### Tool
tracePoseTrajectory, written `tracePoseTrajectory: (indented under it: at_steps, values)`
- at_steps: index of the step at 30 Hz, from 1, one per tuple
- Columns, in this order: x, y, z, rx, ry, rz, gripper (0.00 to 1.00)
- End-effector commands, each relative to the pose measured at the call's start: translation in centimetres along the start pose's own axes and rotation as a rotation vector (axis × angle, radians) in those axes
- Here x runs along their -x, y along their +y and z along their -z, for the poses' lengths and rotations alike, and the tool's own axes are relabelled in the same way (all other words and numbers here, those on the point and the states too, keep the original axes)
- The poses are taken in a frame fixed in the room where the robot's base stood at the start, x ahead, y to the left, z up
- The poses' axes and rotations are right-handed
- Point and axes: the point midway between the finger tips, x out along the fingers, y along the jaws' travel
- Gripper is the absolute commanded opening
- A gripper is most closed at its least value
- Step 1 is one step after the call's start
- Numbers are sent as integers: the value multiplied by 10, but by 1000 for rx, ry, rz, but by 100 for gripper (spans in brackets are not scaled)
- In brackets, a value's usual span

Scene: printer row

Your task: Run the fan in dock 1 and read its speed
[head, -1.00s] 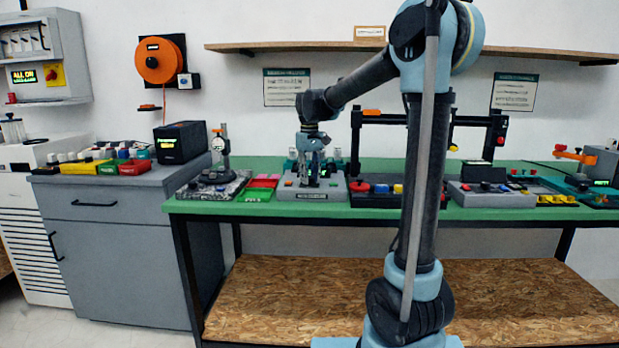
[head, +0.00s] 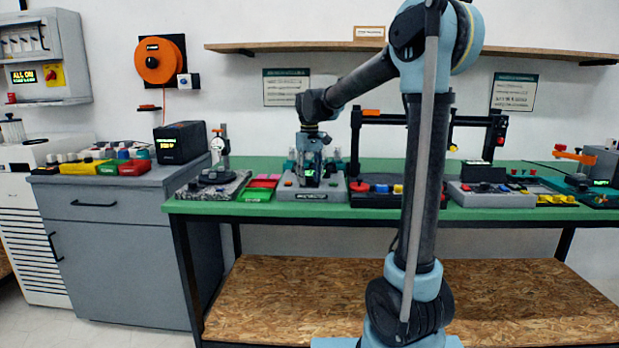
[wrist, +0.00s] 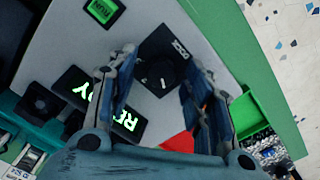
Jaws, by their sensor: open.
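My gripper (head: 313,172) is at a grey bench unit (head: 285,190) on the green table. Nothing is held; whether a finger touches the knob I cannot tell. Behind the left finger a dark display (wrist: 72,82) shows green letters, partly hidden, that look like READY. A red part (wrist: 180,143) is partly hidden below the knob.
A green bin (wrist: 245,113) is right of the unit. Other units crowd the table, including a dark stone-like base (head: 212,187) with a stand at left and a black gantry (head: 385,118) at right. A wall shelf (head: 300,46) runs above.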

Motion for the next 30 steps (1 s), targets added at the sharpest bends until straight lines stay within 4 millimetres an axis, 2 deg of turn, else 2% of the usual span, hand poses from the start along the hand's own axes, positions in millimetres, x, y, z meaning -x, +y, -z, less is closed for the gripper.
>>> tracePoseTrajectory:
  at_steps: [7,21,30]
  values:
    - [19,0,0,0,0,0,46]
    - [99,1,1,0,-1,0,46]
    - [119,1,1,0,-1,0,46]
